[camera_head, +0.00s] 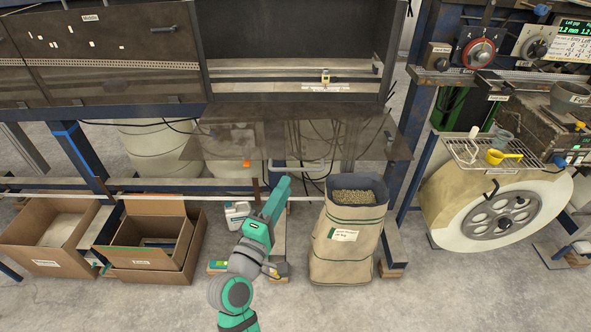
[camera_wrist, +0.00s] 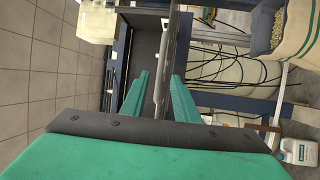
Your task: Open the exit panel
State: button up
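The exit panel (camera_head: 300,132) appears to be the smoky see-through panel in the middle of the head view. It juts out, nearly level, below an open bay (camera_head: 290,60) in the dark machine. In the wrist view it shows nearly edge-on as a thin grey strip (camera_wrist: 171,50). My gripper (camera_wrist: 162,75) has its two green fingers apart, one on each side of this strip. A gap shows on both sides, so the fingers do not appear clamped. In the head view my green arm rises from below toward the panel's front edge; finger contact is not clear there.
A filled sack (camera_head: 347,240) stands right of my arm. A white jug (camera_head: 236,213) and cardboard boxes (camera_head: 45,235) are on the left. A large wheel drum (camera_head: 498,210) stands at the right. Cables hang behind the panel. The front floor is clear.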

aim_at(295, 169)
jog(key=x, duration=0.8)
jog(key=shift+w, duration=0.1)
jog(key=shift+d, duration=0.15)
grip_shut()
